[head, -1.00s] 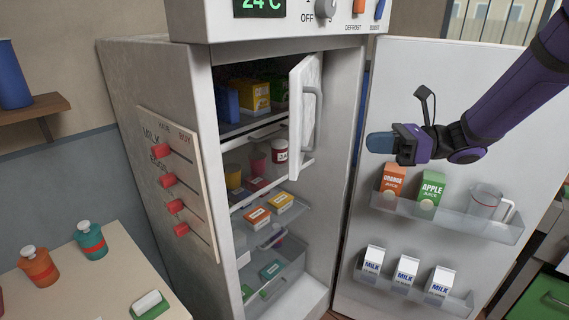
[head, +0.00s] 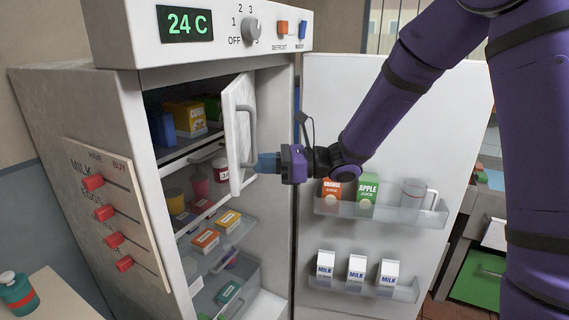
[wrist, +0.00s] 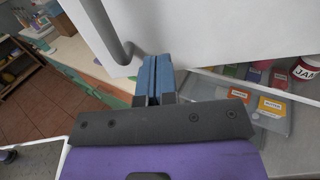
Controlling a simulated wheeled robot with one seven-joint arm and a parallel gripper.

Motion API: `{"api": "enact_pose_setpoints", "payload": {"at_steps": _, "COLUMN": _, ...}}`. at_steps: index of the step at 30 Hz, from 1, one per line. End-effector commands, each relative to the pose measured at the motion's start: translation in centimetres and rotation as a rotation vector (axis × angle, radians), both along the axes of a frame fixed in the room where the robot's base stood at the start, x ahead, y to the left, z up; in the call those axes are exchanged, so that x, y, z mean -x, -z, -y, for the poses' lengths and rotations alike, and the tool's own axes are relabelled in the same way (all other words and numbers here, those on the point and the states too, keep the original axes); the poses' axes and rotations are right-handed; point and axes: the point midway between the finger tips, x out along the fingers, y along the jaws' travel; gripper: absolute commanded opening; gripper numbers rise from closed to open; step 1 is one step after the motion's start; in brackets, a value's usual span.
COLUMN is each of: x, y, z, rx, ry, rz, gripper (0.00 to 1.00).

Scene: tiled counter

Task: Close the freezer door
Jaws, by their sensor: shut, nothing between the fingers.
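The freezer door (head: 236,112) is the small white inner door at the top of the fridge. It stands open, swung outward, with a grey curved handle (head: 252,125) on its outer face. My gripper (head: 258,163) is shut and empty, with its blue fingers at the lower outer edge of the door, by the handle's lower end. In the wrist view the fingers (wrist: 151,66) point at the white door (wrist: 210,30), with the handle (wrist: 112,38) just left of them. I cannot tell whether the fingertips touch the door. The freezer compartment (head: 170,145) holds a yellow corn box and other packages.
The large fridge door (head: 345,100) stands wide open at the right, with juice and milk cartons on its shelves, below and behind my arm. Jars and boxes stand on the fridge shelves below. A control panel (head: 220,28) overhangs the top.

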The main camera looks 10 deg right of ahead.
Motion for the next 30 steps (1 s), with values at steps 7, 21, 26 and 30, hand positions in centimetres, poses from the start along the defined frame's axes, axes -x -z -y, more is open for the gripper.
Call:
{"api": "enact_pose_setpoints", "payload": {"at_steps": 7, "x": -0.3, "y": 0.0, "z": -1.9, "rx": 0.0, "ry": 0.0, "rz": -0.001, "gripper": 0.0}}
{"api": "enact_pose_setpoints", "payload": {"at_steps": 21, "x": -0.3, "y": 0.0, "z": -2.4, "rx": 0.0, "ry": 0.0, "rz": -0.001, "gripper": 0.0}}
{"api": "enact_pose_setpoints", "payload": {"at_steps": 26, "x": -0.4, "y": 0.0, "z": -4.5, "rx": -0.001, "ry": -0.003, "rz": -0.002, "gripper": 0.0}}
{"api": "enact_pose_setpoints", "payload": {"at_steps": 30, "x": -0.9, "y": 0.0, "z": -8.1, "rx": -0.001, "ry": -0.005, "rz": -0.002, "gripper": 0.0}}
